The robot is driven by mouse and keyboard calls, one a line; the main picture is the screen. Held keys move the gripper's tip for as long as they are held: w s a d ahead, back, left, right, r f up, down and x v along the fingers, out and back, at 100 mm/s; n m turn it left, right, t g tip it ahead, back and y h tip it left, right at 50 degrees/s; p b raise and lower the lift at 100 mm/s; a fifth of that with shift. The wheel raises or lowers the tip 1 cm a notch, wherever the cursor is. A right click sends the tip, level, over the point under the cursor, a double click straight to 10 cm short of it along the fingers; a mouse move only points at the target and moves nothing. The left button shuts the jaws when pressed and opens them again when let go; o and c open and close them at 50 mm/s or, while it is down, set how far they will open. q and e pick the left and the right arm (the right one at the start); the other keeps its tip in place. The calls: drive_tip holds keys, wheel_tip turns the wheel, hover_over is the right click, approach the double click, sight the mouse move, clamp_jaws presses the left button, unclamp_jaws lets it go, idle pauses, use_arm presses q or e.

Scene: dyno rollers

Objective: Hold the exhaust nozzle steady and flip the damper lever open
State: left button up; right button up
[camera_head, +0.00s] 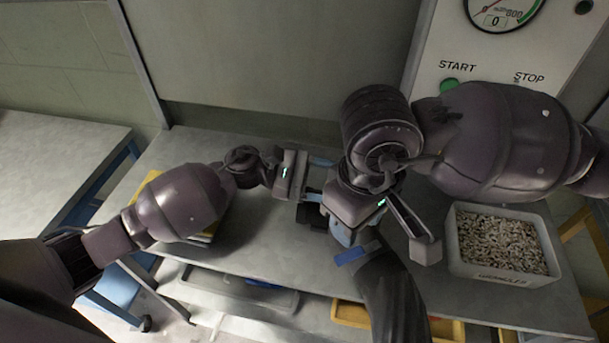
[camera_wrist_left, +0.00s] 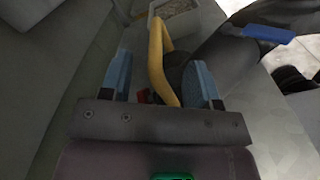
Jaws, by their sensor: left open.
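The exhaust nozzle and its dark hose (camera_head: 392,290) rise over the table's front edge, with a flat blue piece (camera_head: 355,254) on the side. The hose (camera_wrist_left: 228,55) and blue piece (camera_wrist_left: 269,34) also show in the left wrist view. My left gripper (camera_head: 322,180) is open; in its wrist view (camera_wrist_left: 163,88) a curved yellow bar (camera_wrist_left: 157,62) and dark nozzle part lie between the blue fingers. I cannot tell if they touch. My right gripper (camera_head: 341,234) is just right of the left one, beside the nozzle; its jaws are largely hidden. Which piece is the damper lever is unclear.
A white bin of granules (camera_head: 458,240) stands on the grey table (camera_head: 255,240) at right. A panel (camera_head: 510,50) with START and STOP labels and a gauge stands behind. A yellow object (camera_head: 146,183) lies partly behind my left arm. Bins sit below the table.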

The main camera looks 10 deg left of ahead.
use_arm(q)
drive_tip(key=shift+d, duration=1.7)
clamp_jaws()
use_arm(e)
drive_tip(key=shift+r, duration=0.1)
drive_tip(key=c, duration=0.3)
drive_tip(key=shift+w+a+r, duration=0.1)
drive_tip(key=shift+a+r, duration=0.1)
drive_tip(key=shift+r, duration=0.1)
drive_tip(key=c, duration=0.3)
drive_tip(key=shift+w+a+r+h, duration=0.25)
drive_tip(key=shift+w+a, duration=0.3)
drive_tip(key=shift+a, duration=0.05)
drive_tip(key=shift+w+a+r+h, duration=0.2)
drive_tip(key=shift+w+a+h, duration=0.05)
drive_tip(key=shift+w+a, duration=0.35)
clamp_jaws()
drive_tip(key=w+m+g, duration=0.1)
drive_tip(key=w+a+f+m+g+h, duration=0.1)
drive_tip(key=m+g, duration=0.1)
drive_tip(key=shift+w+a+f+g+h, duration=0.15)
drive_tip(key=shift+w+a+g+h, duration=0.15)
drive_tip(key=shift+w, duration=0.1)
